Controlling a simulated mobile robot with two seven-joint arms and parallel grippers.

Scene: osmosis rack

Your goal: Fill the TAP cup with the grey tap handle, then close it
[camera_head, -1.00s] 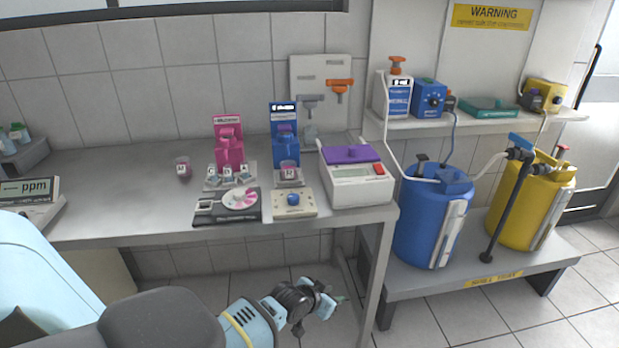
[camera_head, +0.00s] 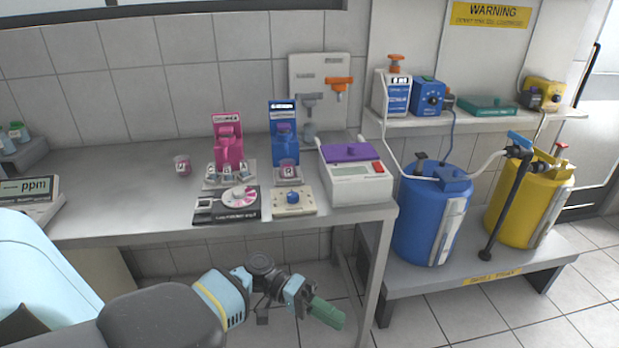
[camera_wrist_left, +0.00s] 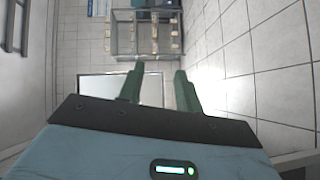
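The grey tap handle (camera_head: 309,101) is on a pale wall panel above the back of the table, left of an orange tap handle (camera_head: 338,84). One small cup (camera_head: 183,166) stands alone on the table at left. Another cup (camera_head: 288,170) stands at the foot of the blue dispenser (camera_head: 284,128). The cup labels are too small to tell which is TAP. My left gripper (camera_head: 327,314) is below the table's front edge, well away from handles and cups. In the left wrist view its green fingers (camera_wrist_left: 159,70) are apart with nothing between them. My right gripper is out of view.
Blue (camera_head: 425,222) and yellow (camera_head: 523,210) barrels stand on a low bench at right.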

